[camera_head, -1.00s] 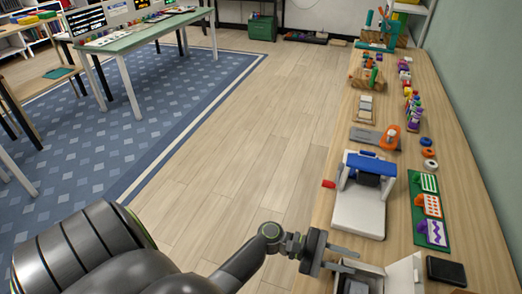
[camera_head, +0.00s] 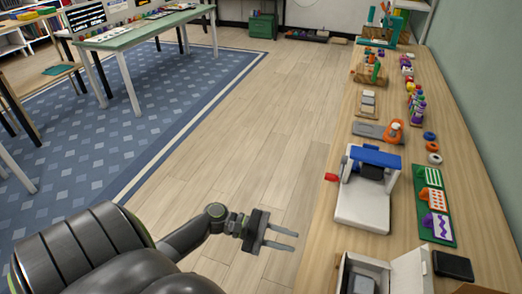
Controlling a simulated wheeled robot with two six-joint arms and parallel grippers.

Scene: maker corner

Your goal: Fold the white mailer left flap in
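The white mailer (camera_head: 412,272) is an open box at the bottom edge of the head view, on the near part of the bench, cut off by the frame. A pale panel stands up on its right side. A grey item (camera_head: 362,284) shows inside it. I cannot make out clearly how its left flap lies. My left gripper (camera_head: 284,239) is left of the mailer, over the floor beyond the bench's left edge. Its two fingers are apart with nothing between them, and it touches nothing. My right gripper is out of view.
A white and blue press with a red knob (camera_head: 364,200) stands on the bench (camera_head: 330,222) just beyond the mailer. A green board (camera_head: 434,207) with patterned cards and a black box (camera_head: 452,265) lie to the right.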

